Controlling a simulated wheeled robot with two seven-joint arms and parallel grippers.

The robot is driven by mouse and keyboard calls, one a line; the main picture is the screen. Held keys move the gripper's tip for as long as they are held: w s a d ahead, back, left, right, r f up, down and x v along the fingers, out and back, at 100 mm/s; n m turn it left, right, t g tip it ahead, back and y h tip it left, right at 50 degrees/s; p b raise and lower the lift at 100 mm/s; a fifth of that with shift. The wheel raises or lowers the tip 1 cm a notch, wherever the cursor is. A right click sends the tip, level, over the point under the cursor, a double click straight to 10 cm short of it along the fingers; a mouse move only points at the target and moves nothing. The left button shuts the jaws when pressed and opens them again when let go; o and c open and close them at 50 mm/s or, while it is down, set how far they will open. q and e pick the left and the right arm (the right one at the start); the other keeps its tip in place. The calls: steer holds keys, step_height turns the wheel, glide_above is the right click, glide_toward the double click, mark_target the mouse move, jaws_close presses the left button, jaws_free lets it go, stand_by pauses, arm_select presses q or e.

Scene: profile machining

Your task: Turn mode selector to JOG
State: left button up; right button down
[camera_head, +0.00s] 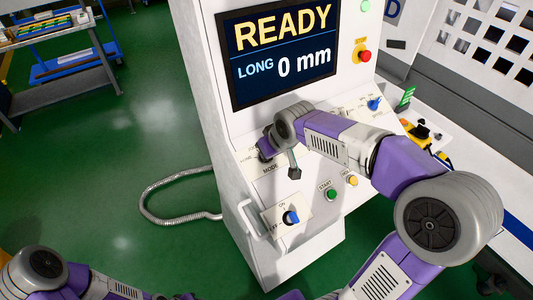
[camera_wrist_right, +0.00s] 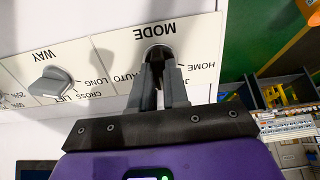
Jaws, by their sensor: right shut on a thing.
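The mode selector (camera_wrist_right: 158,49) is a round knob on a white plate lettered MODE, with HOME, AUTO and a partly covered J label, upside down in the right wrist view. My right gripper (camera_wrist_right: 161,66) is shut on it, with one dark finger on each side. The fingers hide most of the knob, so its pointing direction cannot be told. In the head view my right gripper (camera_head: 267,147) reaches the panel beside the MODE lettering, and my own arm covers the knob. My left arm shows at the lower left; its gripper is out of view.
The screen (camera_head: 284,51) reads READY, LONG, 0 mm. A grey WAY knob (camera_wrist_right: 54,79) sits beside the mode plate. The green START button (camera_head: 331,194), a blue ON/OFF knob (camera_head: 290,217), another blue knob (camera_head: 374,103) and a red stop button (camera_head: 365,56) are nearby.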

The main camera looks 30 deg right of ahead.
steer(key=n, duration=0.4)
steer(key=shift+p, duration=0.3)
steer(key=c, duration=1)
jaws_free()
steer(key=p+v, duration=0.4)
steer(key=v, duration=0.3)
